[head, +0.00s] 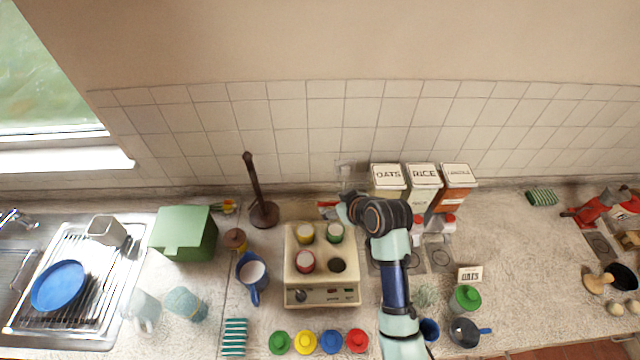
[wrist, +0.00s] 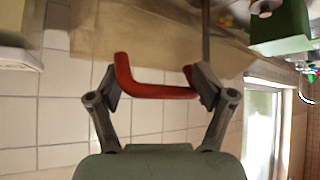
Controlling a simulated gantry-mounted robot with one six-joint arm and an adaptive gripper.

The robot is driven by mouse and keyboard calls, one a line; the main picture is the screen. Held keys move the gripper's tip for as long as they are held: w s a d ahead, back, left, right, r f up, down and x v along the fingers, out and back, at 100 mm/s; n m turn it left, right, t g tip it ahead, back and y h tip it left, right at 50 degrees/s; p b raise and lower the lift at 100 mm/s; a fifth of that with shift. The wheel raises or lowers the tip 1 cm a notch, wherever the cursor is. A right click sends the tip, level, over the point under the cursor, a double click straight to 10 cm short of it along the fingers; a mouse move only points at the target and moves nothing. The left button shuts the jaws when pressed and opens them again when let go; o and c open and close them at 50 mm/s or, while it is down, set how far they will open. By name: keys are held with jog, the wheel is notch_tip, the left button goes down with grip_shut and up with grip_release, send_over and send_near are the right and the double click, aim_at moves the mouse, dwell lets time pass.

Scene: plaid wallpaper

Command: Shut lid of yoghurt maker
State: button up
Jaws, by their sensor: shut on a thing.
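The yoghurt maker (head: 322,292) is a cream box on the counter, with its top open. Yellow, green and red-topped jars sit in three of its wells, and the front right well looks dark. Its lid (wrist: 150,30) shows in the wrist view as a tan translucent panel with a red handle (wrist: 158,90). In the head view a bit of red (head: 326,205) shows behind the box, and the lid itself is hard to make out. My gripper (wrist: 152,84) is shut on the red handle, which spans between its fingers. My arm partly hides this area in the head view.
A dark upright holder (head: 262,212) and a blue pan (head: 252,270) stand left of the box. Oats, rice and another canister (head: 423,190) stand right, behind my arm. Several coloured lids (head: 331,341) lie in front. The tiled wall (head: 330,115) is close behind.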

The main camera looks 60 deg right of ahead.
jog(key=shift+s+a+f+m+p, duration=0.3)
jog(key=shift+s+a, duration=0.2)
jog(key=shift+a, duration=0.3)
jog(key=shift+s+a+f+m+p, duration=0.25)
jog(key=shift+s+a, duration=0.25)
jog(key=shift+a, duration=0.3)
jog(key=o, duration=0.7)
jog(key=p+v, duration=0.6)
jog(key=v, duration=0.1)
jog(key=shift+s+a+f+p, duration=0.1)
jog(key=shift+a+f+p, duration=0.15)
jog(key=shift+p, duration=0.15)
